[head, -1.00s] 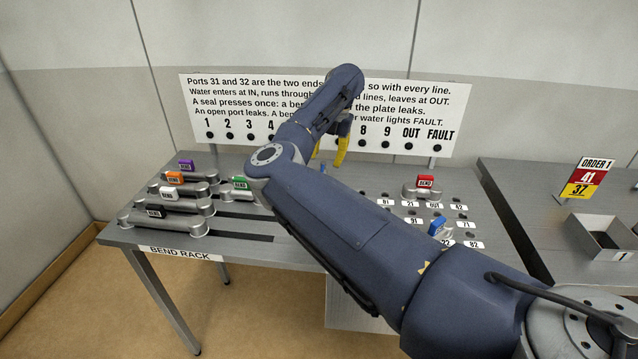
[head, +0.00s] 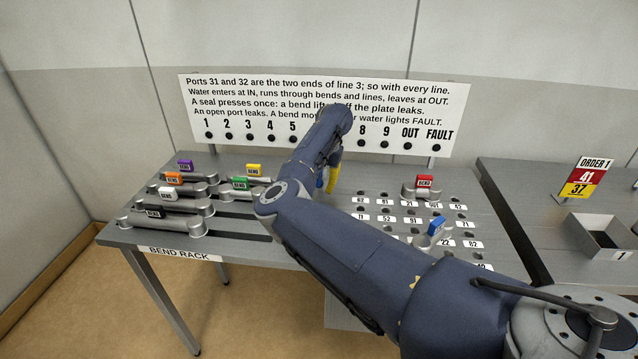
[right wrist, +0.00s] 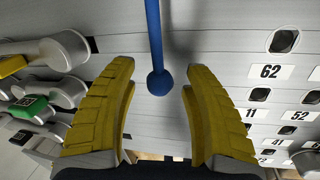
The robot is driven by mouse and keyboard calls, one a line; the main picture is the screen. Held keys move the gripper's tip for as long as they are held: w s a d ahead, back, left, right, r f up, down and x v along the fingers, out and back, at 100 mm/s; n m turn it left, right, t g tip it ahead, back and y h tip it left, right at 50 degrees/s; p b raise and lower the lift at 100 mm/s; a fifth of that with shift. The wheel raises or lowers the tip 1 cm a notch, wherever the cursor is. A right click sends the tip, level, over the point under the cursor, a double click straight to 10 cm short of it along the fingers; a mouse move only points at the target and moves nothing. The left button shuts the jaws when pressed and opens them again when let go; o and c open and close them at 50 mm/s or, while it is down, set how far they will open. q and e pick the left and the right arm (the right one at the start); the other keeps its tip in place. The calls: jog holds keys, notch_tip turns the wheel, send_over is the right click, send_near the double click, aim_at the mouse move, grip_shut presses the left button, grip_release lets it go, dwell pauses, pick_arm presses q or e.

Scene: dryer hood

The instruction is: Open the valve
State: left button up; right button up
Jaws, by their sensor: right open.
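A blue rod with a ball end (right wrist: 158,82), which looks like the valve's lever, comes down from the top of the right wrist view. Its ball sits between the two yellow fingers of my right gripper (right wrist: 158,85), with a gap on both sides. The gripper is open and does not visibly touch it. In the head view my right gripper (head: 330,180) is low over the table behind my arm, with a bit of blue (head: 320,178) beside its yellow finger. The valve's body is hidden there. My left gripper is out of view.
The bend rack at left holds several bends, with white (head: 168,193), green (head: 240,184) and yellow (head: 254,170) tags. A red-tagged bend (head: 424,183) and a blue-topped piece (head: 437,227) stand among the numbered ports. A sign (head: 325,95) with lamps stands behind; a tray (head: 606,238) is right.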

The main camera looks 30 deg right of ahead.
grip_shut()
dwell(0.4)
